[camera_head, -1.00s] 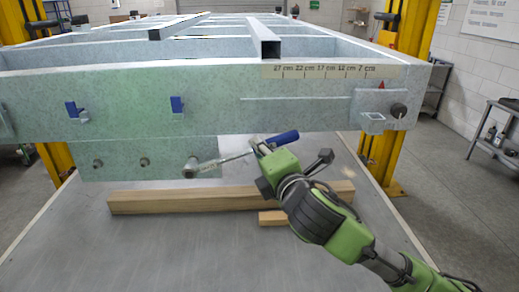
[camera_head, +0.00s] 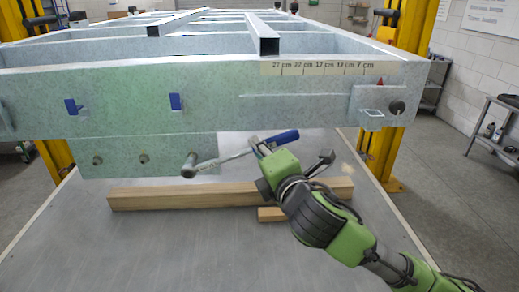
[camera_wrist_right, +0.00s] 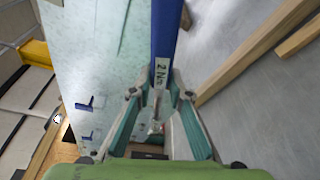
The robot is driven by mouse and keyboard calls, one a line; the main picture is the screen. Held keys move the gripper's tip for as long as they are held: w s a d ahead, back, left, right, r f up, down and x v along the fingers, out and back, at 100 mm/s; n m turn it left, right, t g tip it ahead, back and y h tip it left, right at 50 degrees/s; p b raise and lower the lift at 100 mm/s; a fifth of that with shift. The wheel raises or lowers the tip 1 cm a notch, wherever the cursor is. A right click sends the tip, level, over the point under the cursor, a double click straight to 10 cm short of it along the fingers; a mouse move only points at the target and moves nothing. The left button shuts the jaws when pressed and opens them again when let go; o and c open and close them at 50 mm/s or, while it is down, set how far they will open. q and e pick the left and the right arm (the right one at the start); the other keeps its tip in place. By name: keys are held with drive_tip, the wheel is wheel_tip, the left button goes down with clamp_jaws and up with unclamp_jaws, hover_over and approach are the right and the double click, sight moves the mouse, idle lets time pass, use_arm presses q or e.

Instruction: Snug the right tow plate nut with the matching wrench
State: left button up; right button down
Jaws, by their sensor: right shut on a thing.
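A wrench with a blue handle (camera_head: 284,137) and a steel shaft (camera_head: 234,156) lies roughly level before the tow plate (camera_head: 120,171). My right gripper (camera_head: 262,148) is shut on it near the handle's inner end. The wrench's head (camera_head: 190,166) is at the rightmost nut position on the plate and covers the nut; I cannot tell how fully it is seated. Two other nuts (camera_head: 98,160) (camera_head: 143,159) show to the left. In the right wrist view, the gripper's fingers (camera_wrist_right: 160,98) flank the wrench, and a white label marked in Nm (camera_wrist_right: 161,72) shows on it. My left gripper is not in view.
The trailer frame (camera_head: 330,108) spans above the wrench. A long wooden beam (camera_head: 150,202) and a shorter block (camera_head: 270,215) lie below on the grey surface (camera_head: 150,255). Yellow posts (camera_head: 378,150) stand at both sides. Blue clips (camera_head: 176,102) stick out from the frame.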

drive_tip(key=shift+r, duration=0.15)
drive_tip(key=shift+s, duration=2.05)
drive_tip(key=c, duration=2.4)
unclamp_jaws()
drive_tip(key=shift+w, duration=0.1)
drive_tip(key=shift+c, duration=0.2)
clamp_jaws()
